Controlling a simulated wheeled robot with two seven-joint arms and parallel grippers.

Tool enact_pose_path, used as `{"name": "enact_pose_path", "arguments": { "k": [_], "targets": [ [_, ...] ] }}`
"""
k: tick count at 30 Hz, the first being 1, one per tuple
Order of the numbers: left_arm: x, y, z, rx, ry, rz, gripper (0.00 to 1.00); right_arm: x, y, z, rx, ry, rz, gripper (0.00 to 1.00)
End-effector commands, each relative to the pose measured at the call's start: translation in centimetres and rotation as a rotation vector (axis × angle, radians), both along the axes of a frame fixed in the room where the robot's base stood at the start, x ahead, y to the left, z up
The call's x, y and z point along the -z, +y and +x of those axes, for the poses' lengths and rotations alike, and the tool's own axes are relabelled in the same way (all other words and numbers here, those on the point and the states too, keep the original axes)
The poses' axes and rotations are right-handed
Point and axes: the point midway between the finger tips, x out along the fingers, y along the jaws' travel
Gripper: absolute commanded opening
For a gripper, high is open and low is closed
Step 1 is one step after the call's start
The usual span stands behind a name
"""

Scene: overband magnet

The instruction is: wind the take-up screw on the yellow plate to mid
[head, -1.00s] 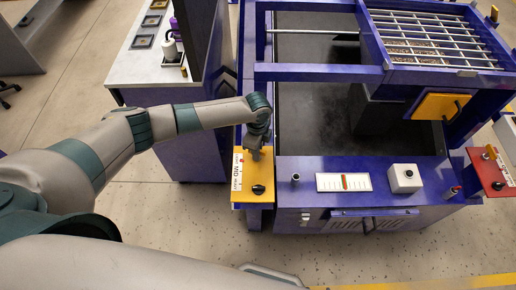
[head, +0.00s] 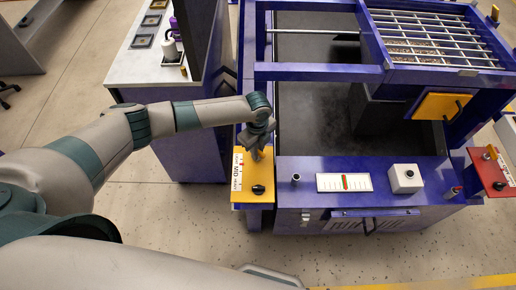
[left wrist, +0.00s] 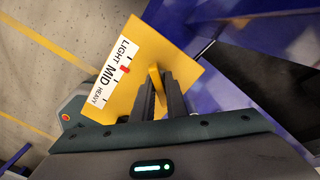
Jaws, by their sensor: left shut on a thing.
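The yellow plate (head: 265,200) is at the left front corner of the purple machine, and it also shows in the left wrist view (left wrist: 178,42). Its white scale (left wrist: 134,55) reads LIGHT, MID, HEAVY. A red marker (left wrist: 125,69) sits between LIGHT and MID, closer to MID. My left gripper (head: 257,157) is over the far part of the plate. In the left wrist view its fingers (left wrist: 160,92) are shut on a thin yellow handle (left wrist: 155,77), apparently the take-up screw's. The screw's shaft is hidden. My right gripper is out of view.
A black knob (head: 258,189) stands on the plate, near the gripper. To the right, the purple front panel (head: 300,165) carries a post (head: 296,179), a white gauge (head: 344,182) and a white button box (head: 406,178). A red plate (head: 488,178) is at far right.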

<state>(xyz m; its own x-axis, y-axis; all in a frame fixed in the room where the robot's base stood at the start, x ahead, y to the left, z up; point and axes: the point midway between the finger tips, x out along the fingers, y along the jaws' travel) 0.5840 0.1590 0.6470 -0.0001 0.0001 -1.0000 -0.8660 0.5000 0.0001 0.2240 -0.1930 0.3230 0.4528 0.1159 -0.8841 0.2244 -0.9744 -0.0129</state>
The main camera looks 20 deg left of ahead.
Motion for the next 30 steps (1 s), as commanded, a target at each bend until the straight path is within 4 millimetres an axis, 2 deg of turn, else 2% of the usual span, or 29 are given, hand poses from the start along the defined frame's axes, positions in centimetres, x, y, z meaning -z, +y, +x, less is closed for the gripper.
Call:
{"name": "enact_pose_path", "arguments": {
  "k": [5, 18, 30],
  "targets": [
    [0.05, 0.05, -0.01, 0.033, 0.0, 0.001, 0.0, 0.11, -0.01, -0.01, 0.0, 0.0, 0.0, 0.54],
    [0.06, 0.09, -0.03, 0.404, 0.001, 0.002, 0.0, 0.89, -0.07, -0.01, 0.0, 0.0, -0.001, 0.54],
    [0.01, 0.1, -0.03, 0.438, 0.002, 0.007, 0.0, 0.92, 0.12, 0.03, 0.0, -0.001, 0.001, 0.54]
  ]
}}
